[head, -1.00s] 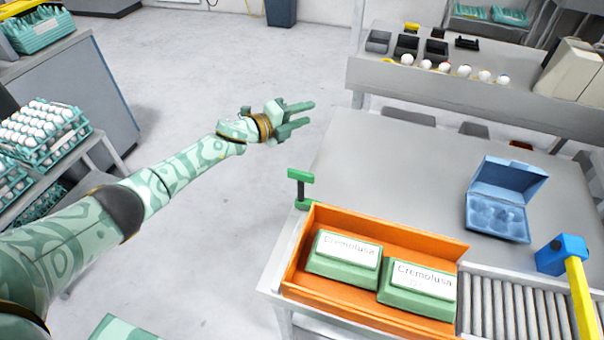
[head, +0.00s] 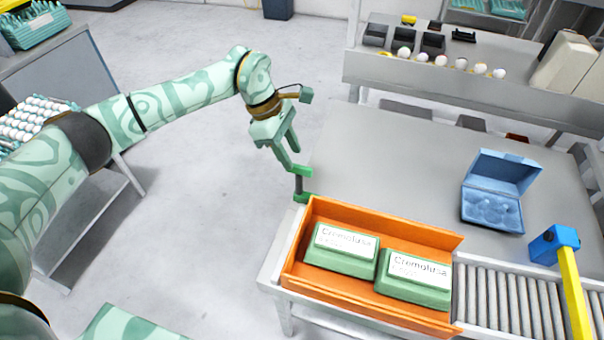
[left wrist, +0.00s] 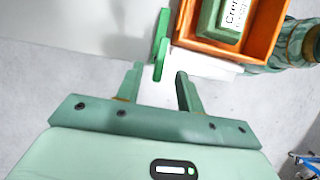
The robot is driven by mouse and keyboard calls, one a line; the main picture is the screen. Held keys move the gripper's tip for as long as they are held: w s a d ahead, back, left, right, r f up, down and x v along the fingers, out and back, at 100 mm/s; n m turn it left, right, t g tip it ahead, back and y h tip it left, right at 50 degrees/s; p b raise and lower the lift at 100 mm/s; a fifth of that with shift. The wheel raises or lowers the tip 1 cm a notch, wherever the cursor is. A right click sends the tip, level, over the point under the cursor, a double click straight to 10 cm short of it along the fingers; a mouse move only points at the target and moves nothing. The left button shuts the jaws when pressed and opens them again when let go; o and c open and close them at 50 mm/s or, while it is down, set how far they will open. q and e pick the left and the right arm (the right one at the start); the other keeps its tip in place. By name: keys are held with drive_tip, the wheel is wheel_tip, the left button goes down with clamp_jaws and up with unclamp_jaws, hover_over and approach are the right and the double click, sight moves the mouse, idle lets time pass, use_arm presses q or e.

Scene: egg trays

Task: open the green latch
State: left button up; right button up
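The green latch (head: 301,184) stands upright at the table's left edge, by the far left corner of the orange box. My left gripper (head: 296,170) is over the latch, pointing down at it. In the left wrist view the fingers (left wrist: 160,82) are apart, and the latch's green bar (left wrist: 160,44) lies between and just beyond the fingertips. I cannot tell whether a finger touches it. The left gripper holds nothing. My right gripper does not show.
The orange box (head: 388,232) holds two green cartons labelled Cremolusa. A blue egg carton (head: 492,210) lies open on the grey table (head: 390,165). A roller conveyor (head: 500,300) and a blue-headed yellow handle (head: 568,280) are at the right.

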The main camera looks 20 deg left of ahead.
sight(297, 165)
use_arm(q)
drive_tip(key=b+x, duration=0.1)
drive_tip(key=x, duration=0.6)
drive_tip(key=shift+d+f, duration=0.15)
drive_tip(key=shift+f, duration=0.05)
drive_tip(key=shift+c, duration=0.3)
clamp_jaws()
